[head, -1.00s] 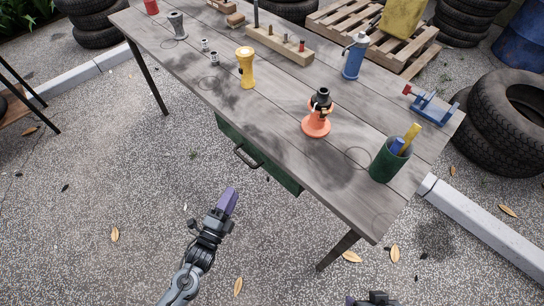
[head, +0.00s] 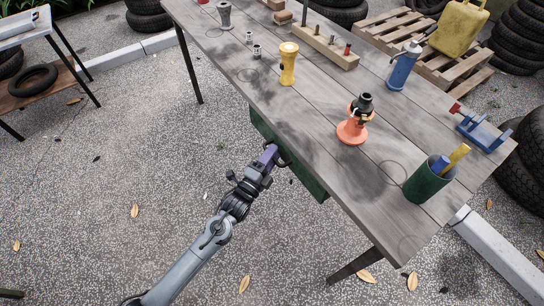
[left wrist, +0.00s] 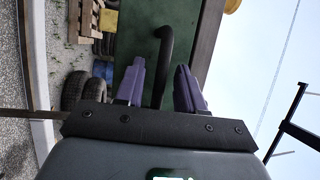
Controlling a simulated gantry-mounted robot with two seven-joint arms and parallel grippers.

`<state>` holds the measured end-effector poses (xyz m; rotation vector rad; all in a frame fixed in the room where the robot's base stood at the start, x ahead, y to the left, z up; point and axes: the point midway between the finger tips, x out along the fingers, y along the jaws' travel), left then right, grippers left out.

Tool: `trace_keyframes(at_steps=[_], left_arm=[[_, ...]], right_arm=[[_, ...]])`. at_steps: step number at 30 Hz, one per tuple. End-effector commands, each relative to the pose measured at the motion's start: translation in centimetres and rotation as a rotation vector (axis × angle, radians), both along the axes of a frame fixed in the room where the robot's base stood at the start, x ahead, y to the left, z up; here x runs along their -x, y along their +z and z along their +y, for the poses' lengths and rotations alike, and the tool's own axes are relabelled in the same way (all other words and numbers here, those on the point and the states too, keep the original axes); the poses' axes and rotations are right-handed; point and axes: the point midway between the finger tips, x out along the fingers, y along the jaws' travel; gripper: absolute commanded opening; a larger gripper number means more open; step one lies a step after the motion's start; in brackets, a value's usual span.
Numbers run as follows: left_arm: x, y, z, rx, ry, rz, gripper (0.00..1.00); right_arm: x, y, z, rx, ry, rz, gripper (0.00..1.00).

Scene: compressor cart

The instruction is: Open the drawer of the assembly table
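The assembly table (head: 330,200) has a grey wooden top. A green drawer (head: 306,182) sits under its near long edge and appears closed. Its dark bar handle (head: 284,163) is partly hidden by my left gripper (head: 269,156). In the left wrist view, the handle (left wrist: 163,55) stands between the two purple fingers of my left gripper (left wrist: 160,85), with the green drawer front (left wrist: 187,32) behind. The fingers are apart, with gaps visible beside the handle, so the gripper is open around it. My right gripper is not in view.
On the tabletop are a yellow flashlight-like object (head: 288,65), an orange object (head: 352,130), a green cup (head: 425,182), a blue bottle (head: 403,68) and a blue vise-like tool (head: 482,130). A table leg (head: 358,265) stands at right. The paved ground before the drawer is clear.

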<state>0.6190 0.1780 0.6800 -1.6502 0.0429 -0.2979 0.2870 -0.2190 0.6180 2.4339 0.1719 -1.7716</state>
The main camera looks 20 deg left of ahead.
Motion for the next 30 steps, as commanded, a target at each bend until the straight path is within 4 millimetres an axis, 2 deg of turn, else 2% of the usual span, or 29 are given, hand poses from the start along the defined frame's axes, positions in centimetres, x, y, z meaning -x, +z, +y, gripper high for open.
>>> trace_keyframes(at_steps=[10, 18, 30], left_arm=[[-0.32, 0.07, -0.07, 0.0, 0.0, 0.001, 0.38], [-0.3, 0.06, -0.07, 0.0, 0.0, 0.001, 0.0], [-0.13, 0.17, -0.24, 0.0, -0.006, 0.001, 0.0]], right_arm=[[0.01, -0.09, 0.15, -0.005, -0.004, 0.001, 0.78], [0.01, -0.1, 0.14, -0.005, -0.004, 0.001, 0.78], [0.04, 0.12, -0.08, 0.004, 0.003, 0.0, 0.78]])
